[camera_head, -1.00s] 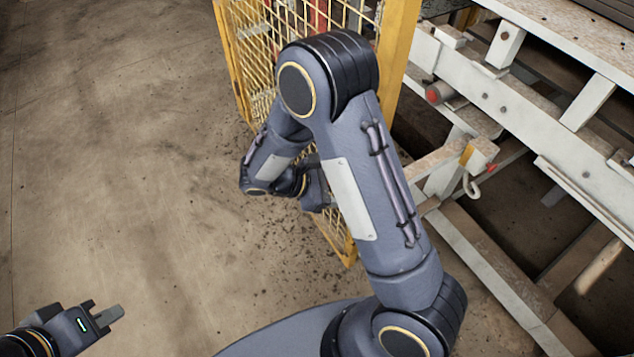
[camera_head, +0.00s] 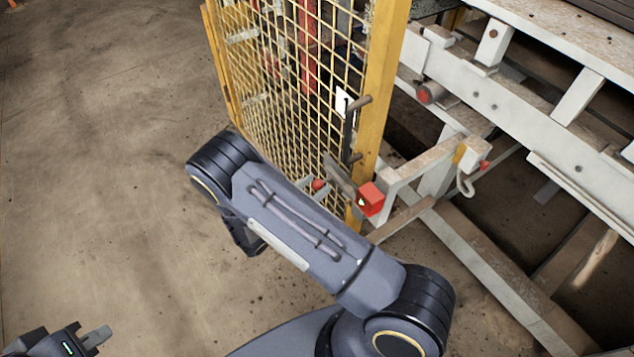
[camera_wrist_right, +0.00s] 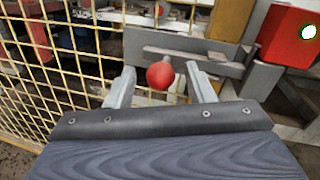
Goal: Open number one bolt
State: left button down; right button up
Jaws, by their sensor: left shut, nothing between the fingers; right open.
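The bolt shows as a red ball knob (camera_wrist_right: 161,75) in the right wrist view, in front of a grey metal plate (camera_wrist_right: 190,48) on the yellow mesh gate. In the head view the knob (camera_head: 318,185) is small, low on the gate beside the yellow post. My right gripper (camera_wrist_right: 162,80) is open, with one finger on each side of the knob; whether they touch it I cannot tell. In the head view its fingertips (camera_head: 320,188) are partly hidden by my right arm. My left gripper (camera_head: 98,338) is shut and empty at the lower left, far from the gate.
A red box (camera_head: 371,199) sits right of the knob, and shows large in the wrist view (camera_wrist_right: 287,35). A dark handle (camera_head: 350,130) is above on the yellow post (camera_head: 388,70). A white steel frame (camera_head: 520,120) fills the right. The floor at left is clear.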

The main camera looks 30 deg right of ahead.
jog(key=shift+x, duration=0.8)
